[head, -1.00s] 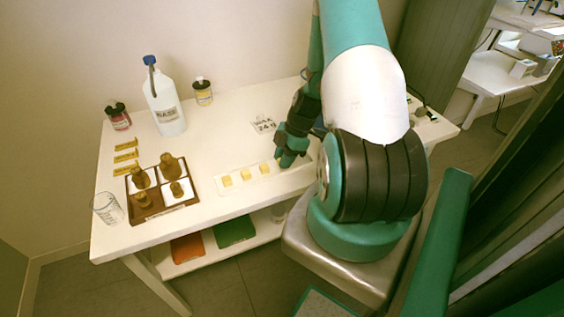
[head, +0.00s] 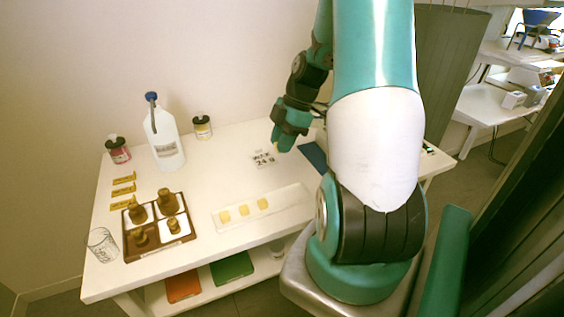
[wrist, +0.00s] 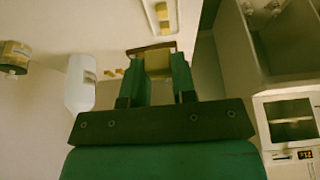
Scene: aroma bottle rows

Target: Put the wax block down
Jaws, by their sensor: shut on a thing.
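My gripper (head: 281,145) is raised above the table, behind the white tray and just right of the card marked WAX 24 g (head: 262,159). In the wrist view its fingers (wrist: 158,72) are shut on a pale yellow wax block (wrist: 157,62), seen between the tips. The white tray (head: 290,199) holds three more yellow wax blocks (head: 243,210) in a row, with its right end bare. Part of this tray also shows at the top of the wrist view (wrist: 151,14).
A brown divided tray (head: 184,238) with several brown bottles stands at front left, beside a clear beaker (head: 103,245). A white jug (head: 163,138), a red-labelled jar (head: 118,150) and a yellow-labelled jar (head: 202,127) stand behind. A dark blue flat thing (head: 313,155) lies right of my gripper.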

